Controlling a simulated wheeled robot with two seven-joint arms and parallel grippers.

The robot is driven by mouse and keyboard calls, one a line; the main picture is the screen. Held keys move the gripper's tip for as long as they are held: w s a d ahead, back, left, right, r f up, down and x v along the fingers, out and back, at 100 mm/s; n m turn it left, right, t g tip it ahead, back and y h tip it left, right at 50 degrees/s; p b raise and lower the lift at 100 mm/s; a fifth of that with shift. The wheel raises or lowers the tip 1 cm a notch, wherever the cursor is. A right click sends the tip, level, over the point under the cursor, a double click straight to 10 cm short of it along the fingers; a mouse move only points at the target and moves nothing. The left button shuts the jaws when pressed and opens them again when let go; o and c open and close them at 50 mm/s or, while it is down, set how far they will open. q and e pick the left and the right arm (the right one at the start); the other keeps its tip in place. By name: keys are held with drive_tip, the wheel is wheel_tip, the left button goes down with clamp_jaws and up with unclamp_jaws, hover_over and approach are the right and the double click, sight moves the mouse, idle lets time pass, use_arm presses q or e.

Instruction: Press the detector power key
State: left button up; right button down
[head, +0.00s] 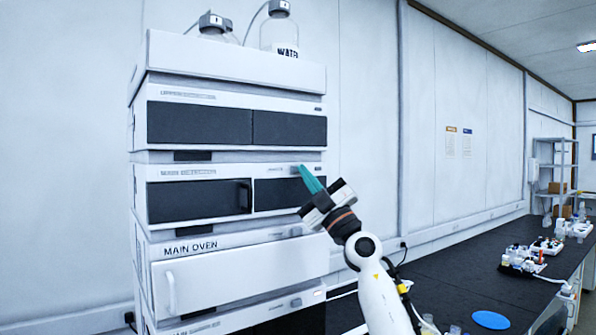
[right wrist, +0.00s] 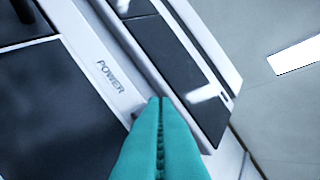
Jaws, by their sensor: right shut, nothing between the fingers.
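My right gripper (head: 304,168), with teal fingers, is shut and empty. Its tips are at the upper right front of the module (head: 222,170) directly above the main oven (head: 245,273). In the right wrist view the shut fingertips (right wrist: 160,100) lie over the light front strip, just beside a printed POWER label (right wrist: 110,77). The power key is not clearly visible; the fingers may hide it. I cannot tell whether the tips touch the panel. The small module label is too blurred to read with certainty. My left gripper is not in view.
Another module (head: 235,105) with dark panels sits above, under a top tray (head: 235,60) with bottles. A black bench (head: 455,270) with a blue disc (head: 490,320) and labware runs along the right.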

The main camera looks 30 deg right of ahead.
drive_tip(key=shift+w, duration=0.45)
idle(0.3)
drive_tip(key=shift+s+p, duration=1)
drive_tip(key=shift+p, duration=0.05)
drive_tip(key=s+p, duration=0.6)
drive_tip(key=shift+d, duration=0.25)
